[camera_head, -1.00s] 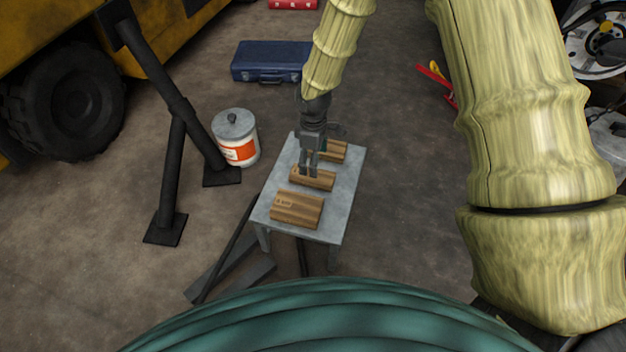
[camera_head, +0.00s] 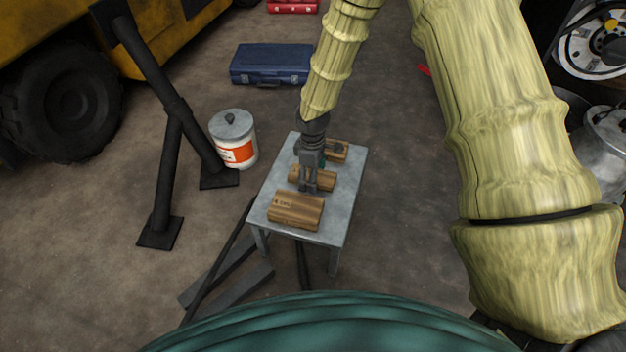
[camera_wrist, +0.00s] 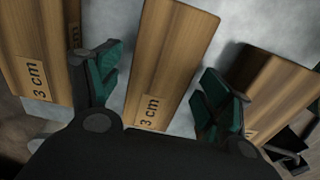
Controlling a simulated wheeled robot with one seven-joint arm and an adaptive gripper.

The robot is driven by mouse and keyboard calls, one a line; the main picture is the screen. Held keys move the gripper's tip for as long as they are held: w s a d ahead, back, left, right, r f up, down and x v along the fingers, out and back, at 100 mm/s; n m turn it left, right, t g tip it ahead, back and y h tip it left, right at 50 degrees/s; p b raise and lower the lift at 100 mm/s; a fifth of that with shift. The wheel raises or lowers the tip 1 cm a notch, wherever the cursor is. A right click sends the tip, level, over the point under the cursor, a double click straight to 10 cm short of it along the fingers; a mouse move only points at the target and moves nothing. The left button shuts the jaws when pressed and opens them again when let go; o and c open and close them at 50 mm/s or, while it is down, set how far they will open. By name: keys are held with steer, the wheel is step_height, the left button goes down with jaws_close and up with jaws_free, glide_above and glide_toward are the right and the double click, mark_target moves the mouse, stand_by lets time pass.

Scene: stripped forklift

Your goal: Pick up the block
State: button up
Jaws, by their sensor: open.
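Three wooden blocks lie in a row on a small grey table (camera_head: 343,195): a near block (camera_head: 296,211), a middle block (camera_head: 326,181) and a far block (camera_head: 338,153). My gripper (camera_head: 311,188) is over the middle block and partly hides it. In the wrist view my gripper (camera_wrist: 160,68) is open, with one green-padded finger on each side of the middle block (camera_wrist: 175,50), labelled "3 cm". I cannot tell whether the fingers touch it. The left block (camera_wrist: 40,45) there also reads "3 cm". The right block's (camera_wrist: 270,85) label is mostly hidden by a finger.
A white canister (camera_head: 235,140) with an orange label stands left of the table, beside a black stand (camera_head: 172,140). A blue case (camera_head: 271,64) lies behind. Dark bars (camera_head: 228,280) lie on the floor at the table's front left. Floor right of the table is clear.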

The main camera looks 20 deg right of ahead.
steer(key=c, duration=1.2)
steer(key=shift+r, duration=0.1)
